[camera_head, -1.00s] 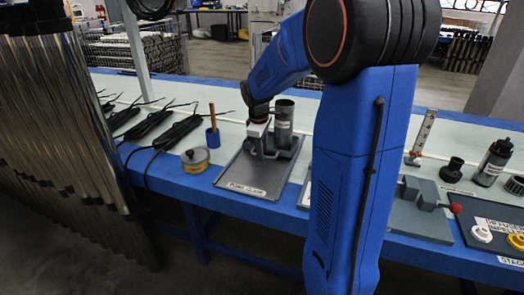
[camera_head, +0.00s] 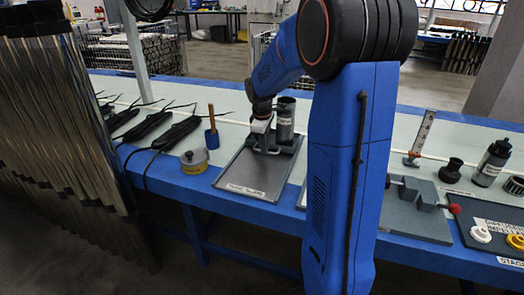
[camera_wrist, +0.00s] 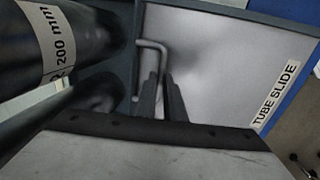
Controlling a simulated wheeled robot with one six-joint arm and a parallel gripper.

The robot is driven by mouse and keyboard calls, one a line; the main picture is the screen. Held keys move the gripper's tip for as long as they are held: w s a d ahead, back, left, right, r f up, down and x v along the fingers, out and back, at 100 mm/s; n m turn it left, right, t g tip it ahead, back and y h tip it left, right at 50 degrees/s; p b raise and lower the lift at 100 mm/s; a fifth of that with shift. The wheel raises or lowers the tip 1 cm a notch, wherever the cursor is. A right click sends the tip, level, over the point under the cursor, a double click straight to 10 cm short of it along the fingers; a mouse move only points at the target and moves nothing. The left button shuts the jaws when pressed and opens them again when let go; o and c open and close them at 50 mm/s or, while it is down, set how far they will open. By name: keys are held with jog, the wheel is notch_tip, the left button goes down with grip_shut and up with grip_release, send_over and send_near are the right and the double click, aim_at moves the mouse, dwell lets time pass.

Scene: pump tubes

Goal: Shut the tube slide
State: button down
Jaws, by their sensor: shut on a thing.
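The tube slide is a grey tray (camera_head: 240,178) labelled "TUBE SLIDE" on the blue-edged bench, in the middle of the head view. A dark upright tube (camera_head: 286,122) with a pale label stands at its back end. In the wrist view the dark tube (camera_wrist: 95,35) is at upper left, with a "200 mm" label. A bent metal handle (camera_wrist: 150,44) shows beside it. My gripper (camera_wrist: 163,90) is shut on the handle; its fingers partly hide it. In the head view my gripper (camera_head: 260,138) is low, just left of the tube.
A yellow-grey pot (camera_head: 194,162) and a blue holder with a wooden-handled tool (camera_head: 212,135) stand left of the tray. Black cables lie farther left. A grey fixture (camera_head: 418,195) with a red knob and dark parts are to the right. The tray's front is clear.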

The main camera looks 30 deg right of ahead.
jog(key=shift+w+d+r, duration=0.15)
jog(key=shift+w+d, duration=0.65)
jog(key=shift+d, duration=0.15)
jog(key=c, duration=1.8)
grip_release()
jog(key=shift+d, duration=0.15)
jog(key=shift+c, duration=0.2)
notch_tip(320, 180, up, 17)
jog(key=s+a, duration=0.2)
jog(key=shift+a, duration=0.3)
